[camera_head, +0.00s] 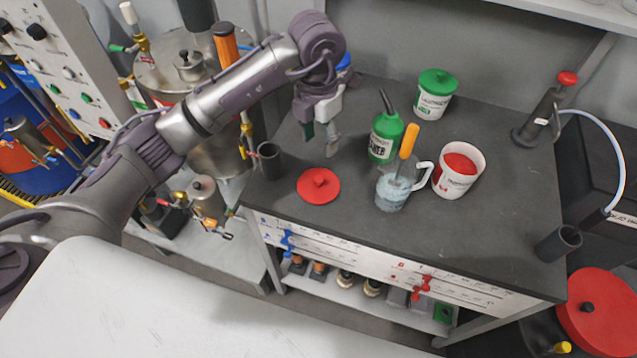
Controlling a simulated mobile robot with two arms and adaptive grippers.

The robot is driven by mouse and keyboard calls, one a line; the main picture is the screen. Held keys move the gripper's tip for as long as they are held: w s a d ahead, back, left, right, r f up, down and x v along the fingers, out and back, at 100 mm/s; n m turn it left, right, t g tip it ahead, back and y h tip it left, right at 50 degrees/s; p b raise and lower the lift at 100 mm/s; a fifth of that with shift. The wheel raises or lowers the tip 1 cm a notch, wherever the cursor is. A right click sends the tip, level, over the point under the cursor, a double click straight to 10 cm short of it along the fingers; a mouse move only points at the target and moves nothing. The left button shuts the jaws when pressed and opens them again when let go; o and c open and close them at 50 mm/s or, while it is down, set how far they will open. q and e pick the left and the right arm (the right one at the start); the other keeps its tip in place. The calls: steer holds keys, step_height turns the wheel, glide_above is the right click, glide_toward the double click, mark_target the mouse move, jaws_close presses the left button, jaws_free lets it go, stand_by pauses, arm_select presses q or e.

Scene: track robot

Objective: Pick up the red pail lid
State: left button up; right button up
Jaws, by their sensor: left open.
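A white pail (456,182) with red contents stands without a lid to the right on the bench. My left gripper (320,146) hangs above the bench, pointing down, behind and above the lid in the picture. Its fingers are apart and nothing is between them. The gripper does not touch the lid. My right gripper is not in view.
A clear mug (391,190) with an orange-handled tool, a green bottle (385,135) and a green-lidded pail (435,95) stand on the bench (400,262). A dark cup (269,160) stands left of the lid. A hand pump (541,112) stands at the right.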

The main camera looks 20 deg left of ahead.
arm_select(q)
steer(key=p, duration=0.2)
glide_above(319, 179)
step_height(319, 179, down, 8)
steer(key=shift+s+a+f, duration=0.1)
steer(key=shift+a, duration=0.05)
step_height(319, 179, down, 5)
steer(key=shift+r+p, duration=0.1)
steer(key=shift+p, duration=1.1)
steer(key=shift+f, duration=0.3)
jaws_close()
